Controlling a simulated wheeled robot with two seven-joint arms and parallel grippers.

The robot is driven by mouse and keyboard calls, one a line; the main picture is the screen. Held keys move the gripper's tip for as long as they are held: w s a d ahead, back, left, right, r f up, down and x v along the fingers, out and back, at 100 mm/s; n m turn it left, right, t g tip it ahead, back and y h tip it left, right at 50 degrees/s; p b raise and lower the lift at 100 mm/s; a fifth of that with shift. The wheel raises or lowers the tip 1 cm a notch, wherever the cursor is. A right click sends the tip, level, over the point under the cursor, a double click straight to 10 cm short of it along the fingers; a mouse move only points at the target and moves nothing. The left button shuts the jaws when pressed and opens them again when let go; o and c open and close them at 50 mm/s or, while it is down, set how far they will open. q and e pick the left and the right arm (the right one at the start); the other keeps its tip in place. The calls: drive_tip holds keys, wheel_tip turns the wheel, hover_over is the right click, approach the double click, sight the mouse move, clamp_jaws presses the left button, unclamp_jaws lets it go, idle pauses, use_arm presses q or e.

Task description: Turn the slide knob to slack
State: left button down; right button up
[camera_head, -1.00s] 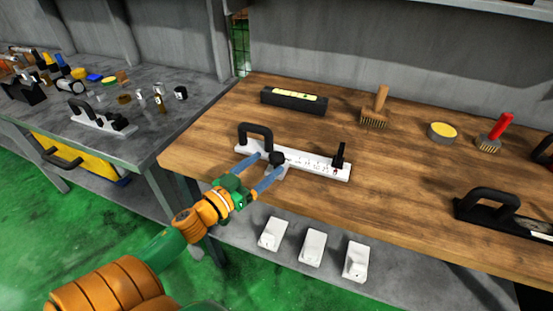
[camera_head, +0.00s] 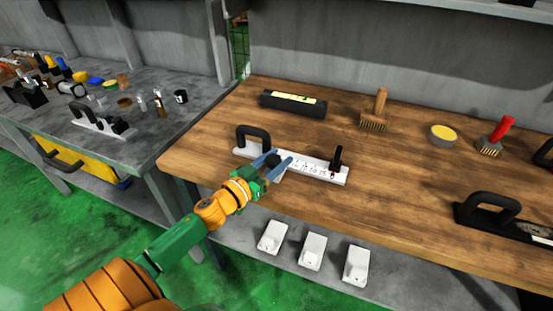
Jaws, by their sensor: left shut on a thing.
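A white slide plate (camera_head: 325,171) lies on the wooden workbench. It has a black arched handle (camera_head: 253,135) at its left end, a black upright lever (camera_head: 337,158) near its right end and small dark markings between. A black round knob (camera_head: 273,160) sits on the plate right of the handle. My left gripper (camera_head: 275,161) comes in from the front left and its two blue fingers are shut on the knob, one on each side. The fingers partly hide the knob, so its pointing direction cannot be read. My right gripper is not in view.
A black box with a yellow top (camera_head: 293,103), a wooden brush (camera_head: 375,112), a yellow tin (camera_head: 442,135) and a red-handled brush (camera_head: 495,135) stand farther back. A black handled tool (camera_head: 488,207) lies at right. White blocks (camera_head: 312,251) sit on the lower shelf.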

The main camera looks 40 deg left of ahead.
use_arm(q)
drive_tip(key=shift+n+y+p, duration=0.5)
drive_tip(key=shift+n+y, duration=0.3)
drive_tip(key=shift+y, duration=0.3)
drive_tip(key=shift+n+y, duration=0.7)
drive_tip(key=shift+y, duration=0.4)
drive_tip(key=shift+f+n+g+y+b, duration=0.15)
drive_tip(key=shift+n+g+y+b, duration=0.55)
drive_tip(key=shift+y, duration=1)
drive_tip(key=shift+n+y+b, duration=0.45)
drive_tip(key=shift+n+y, duration=0.15)
drive_tip(key=shift+n, duration=0.1)
drive_tip(key=shift+c, duration=1.7)
unclamp_jaws()
